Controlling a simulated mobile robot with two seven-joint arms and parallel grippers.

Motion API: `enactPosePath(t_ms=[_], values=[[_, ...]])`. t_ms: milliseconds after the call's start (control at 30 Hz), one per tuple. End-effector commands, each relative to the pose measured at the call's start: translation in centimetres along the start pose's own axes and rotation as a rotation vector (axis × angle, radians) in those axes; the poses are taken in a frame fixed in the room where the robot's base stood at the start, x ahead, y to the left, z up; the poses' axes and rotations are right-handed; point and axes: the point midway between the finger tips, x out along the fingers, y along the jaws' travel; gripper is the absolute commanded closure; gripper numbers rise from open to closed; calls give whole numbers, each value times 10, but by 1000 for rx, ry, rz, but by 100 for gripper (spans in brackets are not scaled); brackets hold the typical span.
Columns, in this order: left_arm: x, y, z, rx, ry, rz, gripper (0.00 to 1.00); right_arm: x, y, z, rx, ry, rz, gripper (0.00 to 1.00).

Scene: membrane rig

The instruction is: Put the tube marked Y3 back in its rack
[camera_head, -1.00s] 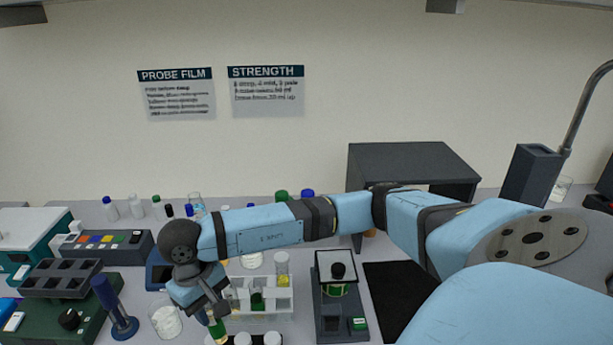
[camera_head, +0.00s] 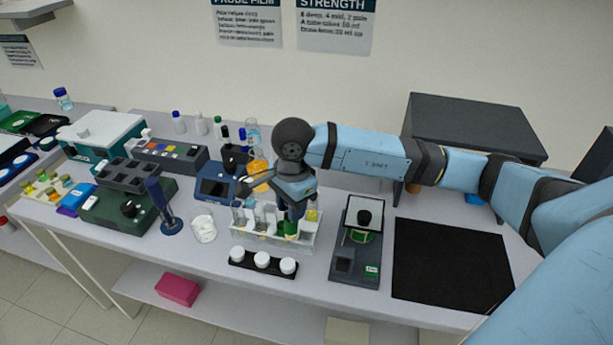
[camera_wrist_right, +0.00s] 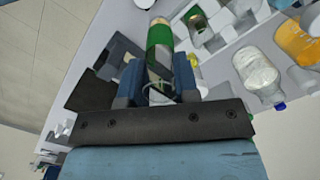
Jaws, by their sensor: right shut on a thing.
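My right gripper (camera_head: 291,212) is over the right part of a clear tube rack (camera_head: 270,241), pointing down. It is shut on a tube with a green band, seen between the fingers in the right wrist view (camera_wrist_right: 160,40). Green also shows below the fingers in the head view (camera_head: 290,229). I cannot read its mark, nor tell whether its lower end is inside a rack hole or just above. Other tubes stand in the rack: clear ones at the left and a yellow-filled tube (camera_head: 312,213) at the right end. My left gripper is not in view.
A black strip with white-capped jars (camera_head: 262,261) stands in front of the rack. A balance (camera_head: 356,245) is close on the right, then a black mat (camera_head: 452,262). A beaker of white powder (camera_head: 203,228) and a blue stand (camera_head: 163,205) are left.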

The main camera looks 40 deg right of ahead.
Motion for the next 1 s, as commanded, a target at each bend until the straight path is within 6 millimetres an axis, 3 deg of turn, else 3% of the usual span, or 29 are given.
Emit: enactPosePath(t_ms=[300,500,700,1000], values=[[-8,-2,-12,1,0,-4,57,-26,-4,-21,890,31,-52,98],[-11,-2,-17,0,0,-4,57,-37,-5,-34,1344,44,-64,98],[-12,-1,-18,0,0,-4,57,-41,-5,-40,1568,49,-67,98],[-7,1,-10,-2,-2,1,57,-24,-5,-42,1602,50,-66,98]])
